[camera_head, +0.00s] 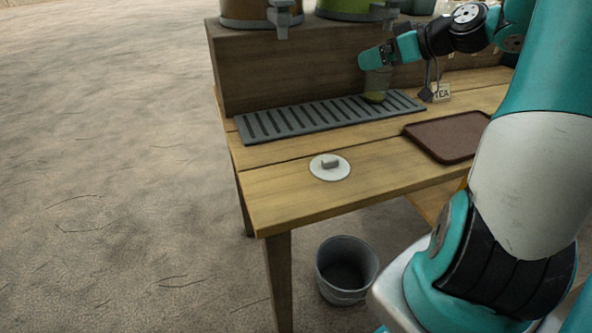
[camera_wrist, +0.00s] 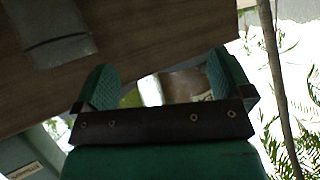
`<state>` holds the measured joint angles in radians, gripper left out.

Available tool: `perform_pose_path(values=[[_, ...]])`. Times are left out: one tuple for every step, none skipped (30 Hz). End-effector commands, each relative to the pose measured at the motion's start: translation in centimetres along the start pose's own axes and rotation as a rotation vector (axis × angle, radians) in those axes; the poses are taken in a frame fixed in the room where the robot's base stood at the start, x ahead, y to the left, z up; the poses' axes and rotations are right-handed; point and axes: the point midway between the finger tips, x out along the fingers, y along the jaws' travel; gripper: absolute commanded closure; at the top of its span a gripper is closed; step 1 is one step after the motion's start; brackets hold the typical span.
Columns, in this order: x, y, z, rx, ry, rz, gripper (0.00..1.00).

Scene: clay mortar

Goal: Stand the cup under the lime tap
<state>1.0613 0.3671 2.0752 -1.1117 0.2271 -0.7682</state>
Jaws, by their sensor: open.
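A clear cup (camera_head: 376,84) with green at its bottom stands on the right part of the slotted drip tray (camera_head: 300,124). It is roughly below the lime tap (camera_head: 387,10), which is on the green dispenser (camera_head: 343,9); the exact alignment is hard to tell. My gripper (camera_head: 366,60) is at the cup's upper part, and its fingertips are hard to make out there. In the wrist view my gripper (camera_wrist: 165,80) has its fingers spread apart, with a pale blurred shape between them. I cannot tell whether either finger touches the cup.
An amber dispenser with a tap (camera_head: 283,22) stands on the wooden riser (camera_head: 290,70). A brown tray (camera_head: 446,136), a small TEA sign (camera_head: 442,93) and a white lid (camera_head: 329,167) are on the table. A grey bucket (camera_head: 346,270) stands below.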

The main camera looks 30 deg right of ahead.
Motion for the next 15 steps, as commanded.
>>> perform_pose_path(values=[[2.5, -4.5, -1.1, -0.011, -0.067, -0.082, 0.02], [3.6, -7.1, -1.3, -0.009, -0.112, -0.122, 0.02], [4.7, -10.6, -1.4, -0.007, -0.174, -0.173, 0.02], [5.4, -13.1, -1.3, -0.007, -0.222, -0.206, 0.02], [5.9, -15.7, -1.1, -0.008, -0.27, -0.237, 0.02], [6.2, -19.0, -0.7, -0.012, -0.334, -0.274, 0.02], [6.3, -21.4, -0.3, -0.016, -0.381, -0.298, 0.02], [6.2, -23.8, 0.2, -0.022, -0.428, -0.318, 0.02], [5.8, -26.7, 1.1, -0.032, -0.491, -0.341, 0.02], [5.4, -28.8, 1.7, -0.041, -0.537, -0.355, 0.02], [4.8, -30.8, 2.5, -0.05, -0.582, -0.366, 0.02], [3.9, -33.1, 3.6, -0.062, -0.639, -0.375, 0.02], [3.1, -34.6, 4.4, -0.073, -0.678, -0.379, 0.02], [2.4, -35.9, 5.2, -0.083, -0.713, -0.381, 0.02], [1.3, -37.3, 6.2, -0.097, -0.757, -0.38, 0.02]])
